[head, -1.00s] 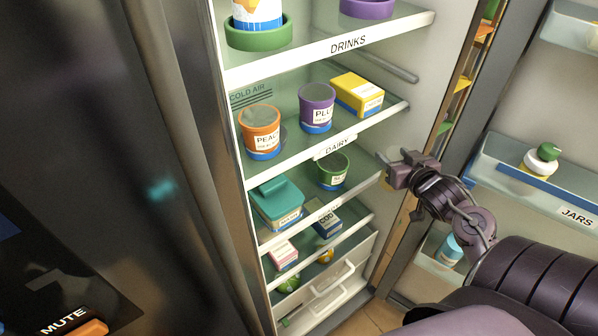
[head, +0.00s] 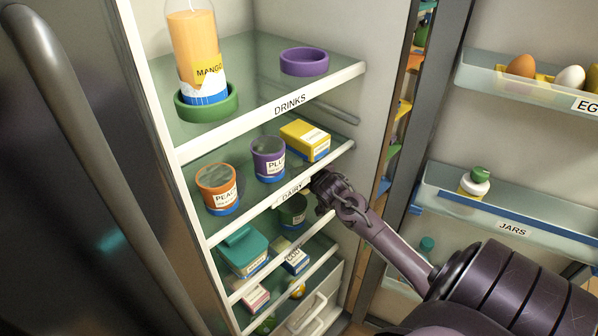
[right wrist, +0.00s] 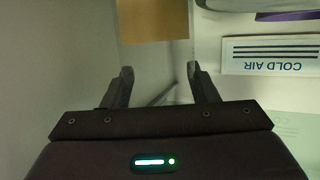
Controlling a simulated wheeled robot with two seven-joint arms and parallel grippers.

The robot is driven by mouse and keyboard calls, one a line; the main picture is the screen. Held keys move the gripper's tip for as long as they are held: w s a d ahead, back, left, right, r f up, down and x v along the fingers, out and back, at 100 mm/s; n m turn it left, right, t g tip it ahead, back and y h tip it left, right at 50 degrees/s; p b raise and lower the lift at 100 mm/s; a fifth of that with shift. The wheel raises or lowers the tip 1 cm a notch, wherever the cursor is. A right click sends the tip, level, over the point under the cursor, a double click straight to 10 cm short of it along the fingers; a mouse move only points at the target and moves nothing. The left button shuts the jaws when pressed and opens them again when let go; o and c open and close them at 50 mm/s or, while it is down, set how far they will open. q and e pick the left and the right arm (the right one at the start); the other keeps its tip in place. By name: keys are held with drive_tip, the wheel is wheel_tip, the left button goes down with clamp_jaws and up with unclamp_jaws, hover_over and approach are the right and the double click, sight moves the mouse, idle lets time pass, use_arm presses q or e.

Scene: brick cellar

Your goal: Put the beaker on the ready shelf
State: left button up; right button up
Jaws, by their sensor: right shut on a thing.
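My right gripper (head: 322,184) is at the front edge of the DAIRY shelf, near its right end. In the right wrist view the two fingers (right wrist: 159,78) stand apart. I cannot identify a beaker with certainty. A dark green tub (head: 293,209) stands on the shelf below, left of the gripper. No shelf label in view reads READY. My left gripper is not in view.
The DAIRY shelf (head: 290,192) holds a peach tub (head: 217,188), a plum tub (head: 267,158) and a yellow box (head: 305,140). Above, the DRINKS shelf (head: 300,92) has a mango bottle (head: 195,50) in a green ring and an empty purple ring (head: 304,61). Door racks are at right.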

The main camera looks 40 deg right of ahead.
drive_tip(key=shift+w, duration=0.3)
wheel_tip(320, 180, down, 3)
drive_tip(key=shift+s+p, duration=0.1)
drive_tip(key=shift+p, duration=0.35)
drive_tip(key=shift+f, duration=0.25)
drive_tip(key=shift+f, duration=0.15)
drive_tip(key=o, duration=1.1)
drive_tip(key=shift+o, duration=0.2)
drive_tip(key=shift+r, duration=0.2)
drive_tip(key=v, duration=1.2)
drive_tip(key=shift+b, duration=0.35)
